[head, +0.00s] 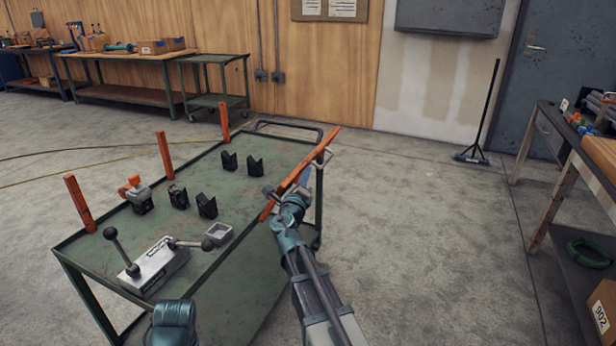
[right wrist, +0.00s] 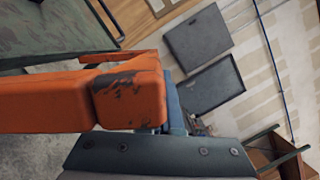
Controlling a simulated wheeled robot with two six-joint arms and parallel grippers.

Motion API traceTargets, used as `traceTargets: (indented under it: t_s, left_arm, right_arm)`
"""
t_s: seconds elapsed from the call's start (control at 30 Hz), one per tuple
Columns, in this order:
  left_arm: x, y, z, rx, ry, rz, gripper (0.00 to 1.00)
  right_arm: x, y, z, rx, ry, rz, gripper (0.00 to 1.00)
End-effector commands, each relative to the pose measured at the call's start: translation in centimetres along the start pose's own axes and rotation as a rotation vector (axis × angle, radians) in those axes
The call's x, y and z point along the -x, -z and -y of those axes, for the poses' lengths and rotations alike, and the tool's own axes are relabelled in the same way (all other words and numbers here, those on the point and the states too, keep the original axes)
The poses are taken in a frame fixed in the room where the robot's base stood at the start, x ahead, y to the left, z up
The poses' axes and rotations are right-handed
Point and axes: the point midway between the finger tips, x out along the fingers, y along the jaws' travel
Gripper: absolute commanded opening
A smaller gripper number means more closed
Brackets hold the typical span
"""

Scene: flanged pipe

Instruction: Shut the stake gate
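A long orange bar (head: 312,163), which looks like the stake gate, slants along the right side of the green cart (head: 225,271). A small metal handle (head: 322,157) sits on its far half. My right gripper (head: 287,194) is at the bar's near half, partly hidden by its own wrist. In the right wrist view the orange bar (right wrist: 60,103) fills the left, its end block scuffed, close against a dark part of my gripper. Whether the fingers are closed on it does not show. Of my left arm only a teal link shows at the bottom; its gripper is out of view.
Three upright orange stakes (head: 165,152) line the cart's left edge. The cart top holds several black V-blocks (head: 207,206), a grey clamp (head: 137,197), a lever fixture (head: 155,265) and a small square tray (head: 219,234). Floor right of the cart is clear up to a workbench (head: 548,170).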

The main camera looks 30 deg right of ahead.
Motion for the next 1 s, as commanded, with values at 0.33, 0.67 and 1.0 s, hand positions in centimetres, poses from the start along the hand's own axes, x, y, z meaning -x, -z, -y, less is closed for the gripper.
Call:
traceTargets:
  t_s: [0.33, 0.67, 1.0]
  left_arm:
    - [3.1, -0.2, 0.2, 0.001, -0.003, 0.000, 0.89]
    - [4.2, -0.2, 0.3, 0.001, -0.003, 0.000, 0.89]
    - [4.6, -0.3, 0.4, 0.001, -0.003, 0.000, 0.89]
  right_arm:
    - [-1.2, -4.5, -0.3, 0.117, -0.030, 0.001, 0.00]
    - [-1.8, -7.2, -1.4, 0.187, -0.047, 0.000, 0.00]
    - [-2.0, -8.1, -2.0, 0.259, -0.064, 0.000, 0.00]
